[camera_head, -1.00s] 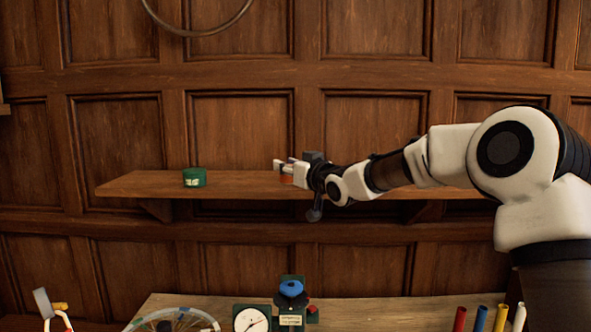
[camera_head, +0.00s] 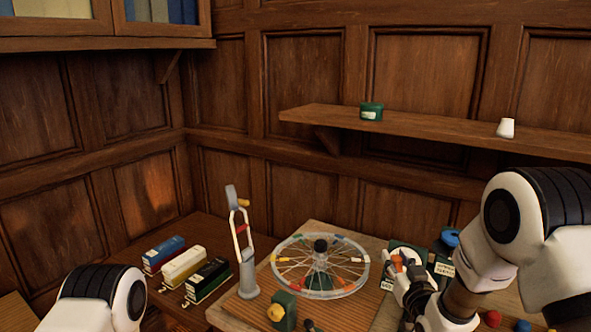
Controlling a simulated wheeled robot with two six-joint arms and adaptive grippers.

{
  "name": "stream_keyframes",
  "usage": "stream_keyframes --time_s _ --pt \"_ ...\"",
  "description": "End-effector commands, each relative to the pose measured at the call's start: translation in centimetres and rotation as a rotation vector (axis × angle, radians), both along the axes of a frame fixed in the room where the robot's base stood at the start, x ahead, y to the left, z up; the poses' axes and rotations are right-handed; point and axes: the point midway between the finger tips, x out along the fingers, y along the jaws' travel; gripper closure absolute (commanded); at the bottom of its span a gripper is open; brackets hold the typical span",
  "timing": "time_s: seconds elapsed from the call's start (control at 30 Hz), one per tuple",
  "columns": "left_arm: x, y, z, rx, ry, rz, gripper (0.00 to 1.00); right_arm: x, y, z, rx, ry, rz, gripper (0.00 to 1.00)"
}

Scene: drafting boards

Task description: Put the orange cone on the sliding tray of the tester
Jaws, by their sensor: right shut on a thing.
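My right gripper (camera_head: 402,270) is at the right of the view, shut on a small orange thing, which I take to be the orange cone (camera_head: 397,263). Its exact shape is too small to tell. The gripper and cone appear in front of a dark green instrument with a round dial (camera_head: 408,251), partly hidden by them. Beside it is a blue-topped device (camera_head: 447,241) with a pale label. I cannot tell which is the tester, and no sliding tray shows clearly. Part of my left arm shows at lower left; its gripper is out of view.
A spoked wheel (camera_head: 319,266) lies left of my right gripper. A grey stand (camera_head: 248,275) and several labelled boxes (camera_head: 183,268) are further left. A green tin (camera_head: 371,112) and a white pot (camera_head: 506,128) stand on the wall shelf (camera_head: 440,131). A green block with a yellow knob (camera_head: 283,310) is in front.

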Motion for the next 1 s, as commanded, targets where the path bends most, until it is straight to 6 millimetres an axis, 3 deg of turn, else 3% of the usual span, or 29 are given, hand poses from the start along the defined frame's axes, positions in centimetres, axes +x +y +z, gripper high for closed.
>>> stream_keyframes --time_s 0.03,0.1,0.2,0.3,0.43,0.77,0.87,1.0 --pt "0.0 0.0 -1.1 0.0 0.0 0.0 1.0 -1.9 0.9 -4.2 -0.005 0.015 -0.009 1.0" --pt "0.0 0.0 -1.9 0.0 0.0 0.0 1.0 -4.7 1.8 -8.1 -0.005 0.015 -0.031 1.0" --pt "0.0 0.0 -2.8 0.0 0.0 0.0 1.0 -8.9 2.7 -12.4 -0.005 0.012 -0.056 1.0" --pt "0.0 0.0 -3.4 0.0 0.0 0.0 1.0 -12.2 3.2 -14.9 -0.004 0.007 -0.068 1.0" --pt "0.0 0.0 -3.6 0.0 0.0 0.0 1.0 -14.4 3.6 -15.9 -0.002 0.0 -0.073 1.0" --pt "0.0 0.0 -3.5 0.0 0.0 0.0 1.0 -14.8 3.9 -15.7 0.001 -0.005 -0.058 1.0" --pt "0.0 0.0 -3.5 0.0 0.0 0.0 1.0 -15.5 5.0 -15.2 0.0 -0.003 0.002 1.0" --pt "0.0 0.0 -3.5 0.0 0.0 0.0 1.0 -17.6 8.1 -13.9 0.003 -0.002 0.168 1.0"
